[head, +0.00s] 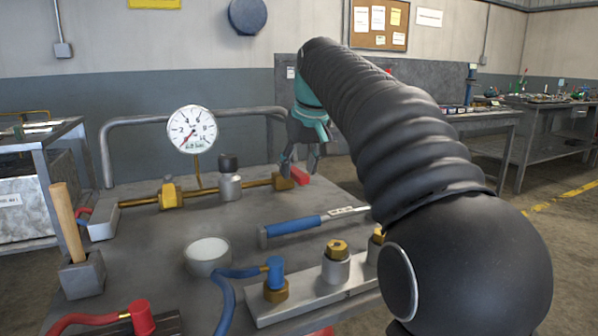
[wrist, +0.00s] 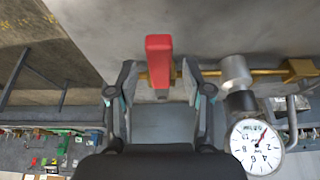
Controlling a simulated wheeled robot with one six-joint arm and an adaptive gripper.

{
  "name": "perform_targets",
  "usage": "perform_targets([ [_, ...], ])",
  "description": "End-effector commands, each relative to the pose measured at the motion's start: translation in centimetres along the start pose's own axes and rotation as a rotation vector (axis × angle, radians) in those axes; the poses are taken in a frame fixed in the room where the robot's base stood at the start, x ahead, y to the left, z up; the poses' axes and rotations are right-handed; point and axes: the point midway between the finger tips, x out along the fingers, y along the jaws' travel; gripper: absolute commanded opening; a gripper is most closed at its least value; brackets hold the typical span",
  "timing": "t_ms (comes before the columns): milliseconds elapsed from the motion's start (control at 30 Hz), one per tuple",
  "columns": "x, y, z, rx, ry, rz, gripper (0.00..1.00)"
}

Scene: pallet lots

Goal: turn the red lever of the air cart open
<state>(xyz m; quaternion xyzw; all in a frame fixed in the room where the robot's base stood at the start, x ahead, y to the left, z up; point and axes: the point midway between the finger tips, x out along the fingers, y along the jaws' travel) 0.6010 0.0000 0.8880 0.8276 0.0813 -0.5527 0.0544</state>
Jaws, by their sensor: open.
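The red lever (head: 299,175) sits on a brass valve at the right end of the brass pipe (head: 228,189) on the grey air cart. In the wrist view the red lever (wrist: 159,52) points across the pipe. My gripper (head: 302,168) is over the lever, with its fingers pointing down. In the wrist view my open gripper (wrist: 159,73) has one fingertip on each side of the lever's near end, with gaps visible. Part of the lever is hidden behind a finger in the head view.
A pressure gauge (head: 192,130) and a dark-capped fitting (head: 229,178) stand along the pipe to the left. A blue-handled tool (head: 292,227), a white round pot (head: 207,256) and a mallet (head: 72,235) are on the cart top. The cart's rail (head: 190,117) runs behind.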

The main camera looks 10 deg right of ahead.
Motion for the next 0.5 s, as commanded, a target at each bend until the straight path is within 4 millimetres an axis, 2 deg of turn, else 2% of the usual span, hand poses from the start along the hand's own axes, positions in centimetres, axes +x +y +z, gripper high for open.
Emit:
perform_targets([
  [367, 0.53, -0.02, 0.0, 0.0, 0.0, 0.0, 0.5],
  [500, 0.52, -0.02, 0.0, 0.0, 0.0, 0.0, 0.15],
])
